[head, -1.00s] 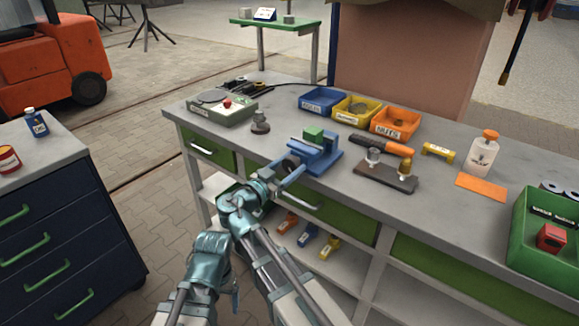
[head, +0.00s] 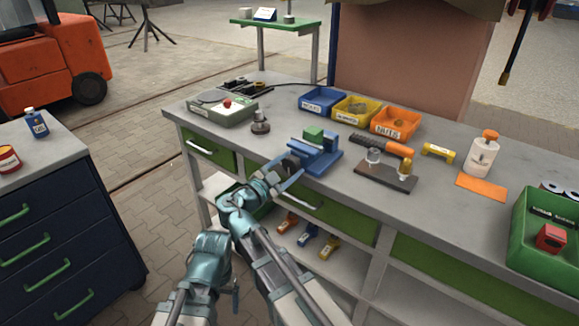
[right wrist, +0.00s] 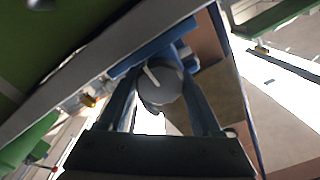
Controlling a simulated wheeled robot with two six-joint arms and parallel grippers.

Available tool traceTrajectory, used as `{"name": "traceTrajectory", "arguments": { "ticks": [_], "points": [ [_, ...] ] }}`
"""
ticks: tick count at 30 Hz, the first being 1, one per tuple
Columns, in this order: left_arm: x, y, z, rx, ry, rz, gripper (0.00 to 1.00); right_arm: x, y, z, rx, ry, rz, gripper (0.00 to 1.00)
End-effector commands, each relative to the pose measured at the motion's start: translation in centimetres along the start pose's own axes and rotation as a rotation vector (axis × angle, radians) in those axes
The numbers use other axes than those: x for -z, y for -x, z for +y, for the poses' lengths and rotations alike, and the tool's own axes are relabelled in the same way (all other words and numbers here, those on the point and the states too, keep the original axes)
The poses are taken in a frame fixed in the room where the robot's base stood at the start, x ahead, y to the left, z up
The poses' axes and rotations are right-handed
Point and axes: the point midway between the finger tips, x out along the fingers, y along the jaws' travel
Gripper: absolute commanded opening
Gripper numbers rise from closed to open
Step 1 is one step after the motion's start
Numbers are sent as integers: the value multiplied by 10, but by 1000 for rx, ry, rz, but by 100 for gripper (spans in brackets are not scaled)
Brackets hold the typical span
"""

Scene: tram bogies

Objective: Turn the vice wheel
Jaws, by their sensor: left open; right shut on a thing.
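The blue vice (head: 322,158) stands at the near edge of the workbench, with a green block (head: 313,134) in its jaws. Its wheel is at the near-left side and mostly hidden behind my right gripper (head: 287,176) in the head view. In the right wrist view the wheel (right wrist: 163,88) is a dark grey disc with a white mark. It sits between the two fingers of my right gripper (right wrist: 165,92), which is shut on it. My left gripper (head: 235,292) is low in front of the bench, away from the vice, and open; its fingers are hard to make out.
On the workbench (head: 260,155) are blue (head: 322,101), yellow and orange bins behind the vice, and a dark stand (head: 385,177) to its right. A grey-green box (head: 222,108) is at the left. The drawer cabinet (head: 60,240) stands left, with open floor between.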

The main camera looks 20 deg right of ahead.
Motion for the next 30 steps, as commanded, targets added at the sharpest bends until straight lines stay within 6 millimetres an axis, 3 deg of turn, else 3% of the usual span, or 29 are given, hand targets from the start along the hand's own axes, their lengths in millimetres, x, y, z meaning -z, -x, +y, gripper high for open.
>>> {"name": "traceTrajectory", "arguments": {
  "ticks": [12, 13, 17, 30],
  "points": [
    [0, 0, 0, 0, 0, 0, 86, -1, 1, 2, -4, -8, -6, 10],
    [0, 0, 0, 0, 0, 0, 86, -1, 1, 2, -4, -8, -6, 69],
    [0, 0, 0, 0, 0, 0, 86, -1, 1, 1, -3, -7, -4, 93],
    [0, 0, 0, 0, 0, 0, 86, 0, 0, 1, -1, -6, -2, 96]
  ]
}}
